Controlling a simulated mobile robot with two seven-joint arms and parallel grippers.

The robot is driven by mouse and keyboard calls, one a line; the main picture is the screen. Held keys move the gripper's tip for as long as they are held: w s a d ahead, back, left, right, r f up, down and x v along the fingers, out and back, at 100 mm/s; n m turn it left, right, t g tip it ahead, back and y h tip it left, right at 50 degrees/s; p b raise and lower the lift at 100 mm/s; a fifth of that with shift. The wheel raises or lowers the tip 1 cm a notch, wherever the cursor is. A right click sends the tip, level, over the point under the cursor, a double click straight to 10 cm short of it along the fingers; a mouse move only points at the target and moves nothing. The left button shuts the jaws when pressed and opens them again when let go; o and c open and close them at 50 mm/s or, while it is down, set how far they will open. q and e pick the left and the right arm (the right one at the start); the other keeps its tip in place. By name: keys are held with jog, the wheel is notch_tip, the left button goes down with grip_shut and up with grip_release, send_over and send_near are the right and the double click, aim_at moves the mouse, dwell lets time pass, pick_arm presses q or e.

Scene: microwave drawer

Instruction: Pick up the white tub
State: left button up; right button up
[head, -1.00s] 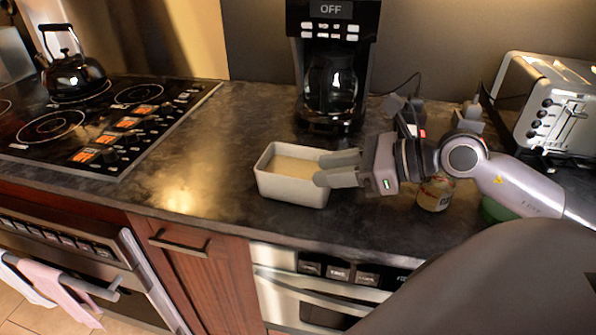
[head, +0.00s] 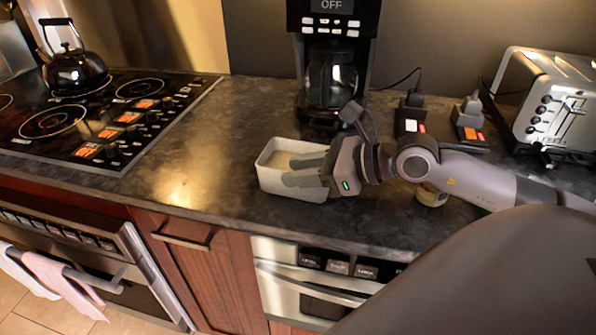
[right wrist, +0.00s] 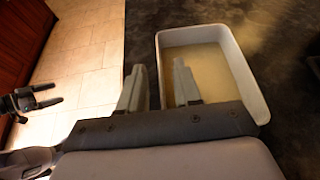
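The white tub (head: 277,183) is an open rectangular container with a pale yellowish bottom or content, standing upright on the dark counter. It also shows in the right wrist view (right wrist: 246,78). My right gripper (head: 288,170) is open at the tub's right end, fingers pointing left. In the right wrist view its fingers (right wrist: 158,80) lie on either side of one long wall, one over the inside and one outside. Whether they touch the wall I cannot tell. My left gripper (right wrist: 42,98) shows only in the right wrist view, apart from the tub, with its fingers apart.
A coffee maker (head: 333,75) stands behind the tub and a toaster (head: 555,105) at the right. A jar (head: 431,195) is partly hidden under my right arm. The stove (head: 95,120) with a kettle (head: 74,70) is left. The counter left of the tub is clear.

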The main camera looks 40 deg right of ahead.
jog(key=shift+w+a+f, duration=0.15)
jog(key=shift+w+a, duration=0.15)
jog(key=shift+w, duration=0.05)
grip_shut()
